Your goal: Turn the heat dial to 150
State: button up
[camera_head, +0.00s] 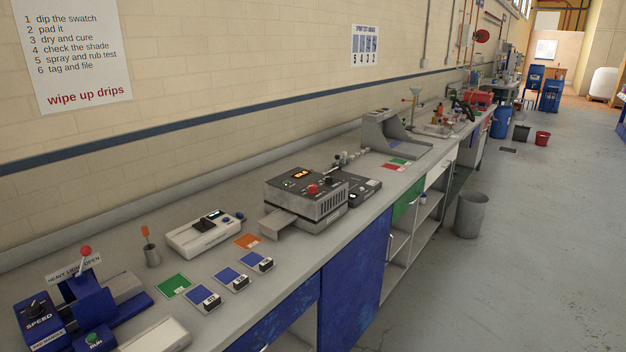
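The stenter dryer (322,207) appears to be the grey box with a dark sloped top on the bench in the middle of the view. A small orange lit display (300,174) is on its top; its digits are too small to read surely. A black knob (329,181) and a red knob or button (312,189) sit on the same panel. I cannot tell which is the heat dial, nor read any scale or pointer. A flat grey tray (285,224) sticks out from the dryer's left side. My gripper is not in view.
A white balance-like device (205,234), colored swatches (173,286) and several small labelled blocks stand left of the dryer. A blue machine with a SPEED dial (38,308) is at near left. A grey bin (472,214) stands on the floor.

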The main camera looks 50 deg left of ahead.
aim_at(312, 188)
jog(key=u, duration=0.2)
jog(key=i, duration=0.7)
jog(key=u, duration=0.5)
jog(key=i, duration=0.7)
jog(key=u, duration=0.8)
jog(key=i, duration=0.55)
jog(key=u, duration=0.85)
jog(key=i, duration=0.7)
jog(key=u, duration=0.4)
